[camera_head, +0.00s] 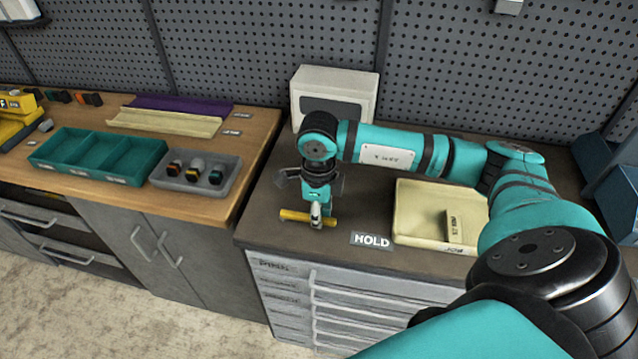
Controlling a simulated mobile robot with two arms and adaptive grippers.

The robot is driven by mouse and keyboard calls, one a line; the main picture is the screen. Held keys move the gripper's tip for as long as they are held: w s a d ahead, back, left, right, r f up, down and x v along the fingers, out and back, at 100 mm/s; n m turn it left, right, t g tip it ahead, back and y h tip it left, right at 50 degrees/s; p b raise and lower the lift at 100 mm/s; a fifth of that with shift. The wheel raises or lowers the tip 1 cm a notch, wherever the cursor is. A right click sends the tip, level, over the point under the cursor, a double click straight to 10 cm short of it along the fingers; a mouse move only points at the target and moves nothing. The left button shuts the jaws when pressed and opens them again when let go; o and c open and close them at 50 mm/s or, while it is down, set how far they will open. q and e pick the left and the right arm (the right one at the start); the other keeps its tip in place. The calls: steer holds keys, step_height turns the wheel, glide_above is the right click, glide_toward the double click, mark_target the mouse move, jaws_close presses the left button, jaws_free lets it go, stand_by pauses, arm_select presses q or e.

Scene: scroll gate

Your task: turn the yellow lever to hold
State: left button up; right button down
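The yellow lever (294,215) is a short bar near the front edge of the dark countertop, lying roughly left to right. A label reading HOLD (371,241) is on the counter to the right of the lever and slightly nearer the front. My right gripper (316,213) points down over the lever, with its tips at the right half of the bar. The gripper hides part of the bar. Whether its fingers are closed on the bar or only touch it is too small to tell. My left gripper is not in view.
A cream tray (408,228) with a small labelled block (454,226) stands right of the label. A white box (334,96) stands behind the gripper. On the wooden bench at left are a teal divided bin (98,158) and a grey tray (163,183) with several small parts.

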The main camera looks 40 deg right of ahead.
steer(key=shift+r, duration=0.1)
steer(key=c, duration=1.3)
jaws_free()
step_height(320, 180, up, 12)
steer(key=shift+s, duration=0.1)
